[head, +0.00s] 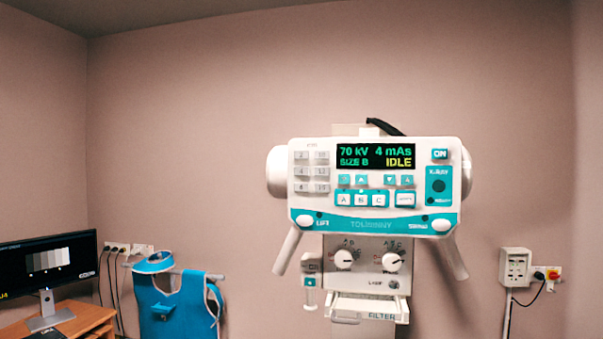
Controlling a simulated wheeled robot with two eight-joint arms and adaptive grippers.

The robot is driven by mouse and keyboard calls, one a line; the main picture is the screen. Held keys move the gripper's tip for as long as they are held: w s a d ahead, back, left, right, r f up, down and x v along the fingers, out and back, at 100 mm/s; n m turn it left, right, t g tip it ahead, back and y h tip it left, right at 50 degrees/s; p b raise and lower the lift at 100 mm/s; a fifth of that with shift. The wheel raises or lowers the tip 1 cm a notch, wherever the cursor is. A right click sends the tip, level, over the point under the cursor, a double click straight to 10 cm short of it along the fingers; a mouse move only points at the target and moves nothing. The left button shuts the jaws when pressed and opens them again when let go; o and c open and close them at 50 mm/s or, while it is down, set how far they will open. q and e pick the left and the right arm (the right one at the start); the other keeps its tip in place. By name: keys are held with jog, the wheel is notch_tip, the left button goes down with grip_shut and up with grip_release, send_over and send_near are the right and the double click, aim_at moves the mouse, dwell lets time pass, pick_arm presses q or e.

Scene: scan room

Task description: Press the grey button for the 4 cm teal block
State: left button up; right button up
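A white and teal control panel (375,187) hangs on the column ahead. On its left side are several grey buttons in two columns, such as the top left grey button (301,155), the middle left one (301,171) and the bottom right one (321,187). Their labels are too small to read surely. The display (375,156) reads 70 kV, 4 mAs, SIZE B and IDLE. I see no teal block in this view. Neither of my grippers is in view.
Below the panel are two dials (344,259) and a filter tray (368,307). Handles (287,250) slant down at both sides. A monitor (48,263) on a wooden desk and a blue apron (178,305) are at left. A wall socket box (516,267) is at right.

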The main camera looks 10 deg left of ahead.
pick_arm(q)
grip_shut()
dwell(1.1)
